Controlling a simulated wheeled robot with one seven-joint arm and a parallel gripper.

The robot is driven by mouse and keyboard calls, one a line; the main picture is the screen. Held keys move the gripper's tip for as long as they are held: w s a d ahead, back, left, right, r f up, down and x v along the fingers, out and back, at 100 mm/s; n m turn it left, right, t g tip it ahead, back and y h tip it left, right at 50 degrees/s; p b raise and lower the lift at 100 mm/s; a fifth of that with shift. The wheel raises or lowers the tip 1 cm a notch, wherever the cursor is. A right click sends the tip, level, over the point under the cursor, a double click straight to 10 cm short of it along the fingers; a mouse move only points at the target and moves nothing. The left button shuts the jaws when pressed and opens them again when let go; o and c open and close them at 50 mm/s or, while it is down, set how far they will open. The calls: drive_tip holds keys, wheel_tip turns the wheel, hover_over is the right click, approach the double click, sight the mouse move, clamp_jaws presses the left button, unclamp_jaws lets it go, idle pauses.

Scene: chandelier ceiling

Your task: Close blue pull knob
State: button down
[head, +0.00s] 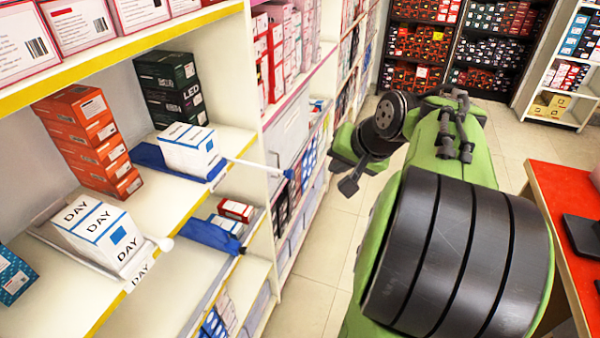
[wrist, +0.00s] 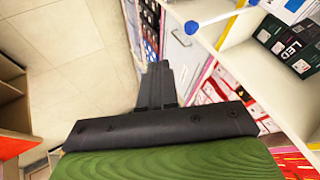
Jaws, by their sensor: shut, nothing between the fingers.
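The blue pull knob (head: 289,174) sits at the end of a white rod that runs out past the shelf edge from a blue tray (head: 149,155) holding white boxes (head: 188,150). The knob also shows in the wrist view (wrist: 191,28), on its white rod, up and to the right of my fingertips. My gripper (head: 348,187) is to the right of the knob in the head view, over the aisle, apart from it. In the wrist view my gripper (wrist: 160,66) has its fingers together, with nothing between them.
A white tray with a white knob (head: 166,244) stands nearer on the same shelf, with DAY boxes (head: 95,232). A lower blue tray (head: 209,236) sticks out below. Orange boxes (head: 90,140) stand behind. A red-topped counter (head: 560,205) is at right; the aisle floor (head: 318,240) is clear.

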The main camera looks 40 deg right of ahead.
sight(242, 161)
drive_tip(key=w+a+f, duration=0.1)
drive_tip(key=w+f, duration=0.6)
drive_tip(key=w, duration=0.2)
drive_tip(key=shift+w+a+f+b, duration=0.2)
drive_tip(key=shift+a+f+b, duration=0.15)
drive_tip(key=shift+a+b, duration=0.1)
drive_tip(key=w+a, duration=0.2)
drive_tip(key=w, duration=0.2)
drive_tip(key=w+a+p, duration=0.1)
drive_tip(key=w+a, duration=0.2)
drive_tip(key=w, duration=0.1)
drive_tip(key=w+a+p, duration=0.1)
drive_tip(key=w+a, duration=0.1)
drive_tip(key=w, duration=0.2)
drive_tip(key=shift+w+a, duration=0.25)
drive_tip(key=shift+w, duration=0.15)
drive_tip(key=shift+a+r, duration=0.1)
